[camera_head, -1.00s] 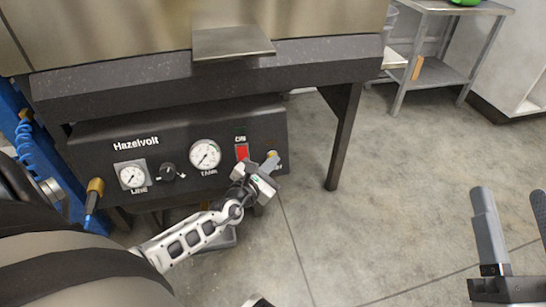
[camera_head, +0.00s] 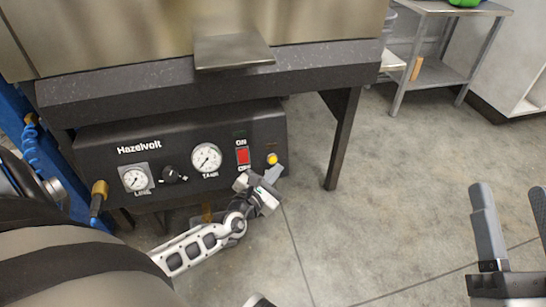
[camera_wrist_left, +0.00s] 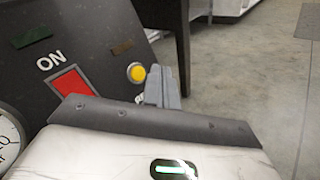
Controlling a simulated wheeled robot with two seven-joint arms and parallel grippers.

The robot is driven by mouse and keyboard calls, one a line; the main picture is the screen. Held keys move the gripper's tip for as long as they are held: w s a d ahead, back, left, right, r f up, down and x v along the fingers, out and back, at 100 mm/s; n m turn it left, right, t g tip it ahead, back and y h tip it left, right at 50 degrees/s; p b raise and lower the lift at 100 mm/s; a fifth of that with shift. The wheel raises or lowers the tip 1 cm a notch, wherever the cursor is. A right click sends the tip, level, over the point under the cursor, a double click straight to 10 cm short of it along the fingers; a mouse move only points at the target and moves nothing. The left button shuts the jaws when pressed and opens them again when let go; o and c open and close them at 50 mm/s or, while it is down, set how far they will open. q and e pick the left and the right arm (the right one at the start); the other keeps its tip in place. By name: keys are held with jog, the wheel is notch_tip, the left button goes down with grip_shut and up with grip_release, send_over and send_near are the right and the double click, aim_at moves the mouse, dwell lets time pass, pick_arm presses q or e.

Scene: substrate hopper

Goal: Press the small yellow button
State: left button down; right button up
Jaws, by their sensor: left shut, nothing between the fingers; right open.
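The small yellow button (camera_head: 272,158) sits at the right end of the black Hazelvolt panel (camera_head: 225,135). It also shows in the left wrist view (camera_wrist_left: 136,72), in a pale ring. My left gripper (camera_head: 277,172) is shut and empty, with its fingertips just below the button in the head view. In the left wrist view its fingers (camera_wrist_left: 163,86) are just right of and below the button. I cannot tell whether they touch the panel. My right gripper (camera_head: 512,225) is open and empty at the lower right, over the floor.
A red ON switch (camera_head: 242,156) is left of the button. Two gauges, Line (camera_head: 135,179) and Tank (camera_head: 207,158), and a black knob (camera_head: 172,174) are further left. A metal ledge (camera_head: 233,52) juts out above. A table leg (camera_head: 342,140) stands right of the panel.

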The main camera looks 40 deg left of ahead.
pick_arm(q)
jog(key=shift+s+d+r+p, duration=0.25)
jog(key=shift+s+d+p, duration=0.1)
jog(key=shift+s+d, duration=0.2)
jog(key=shift+s+d+r+p, duration=0.3)
jog(key=shift+s+d, duration=0.1)
jog(key=shift+d, duration=0.15)
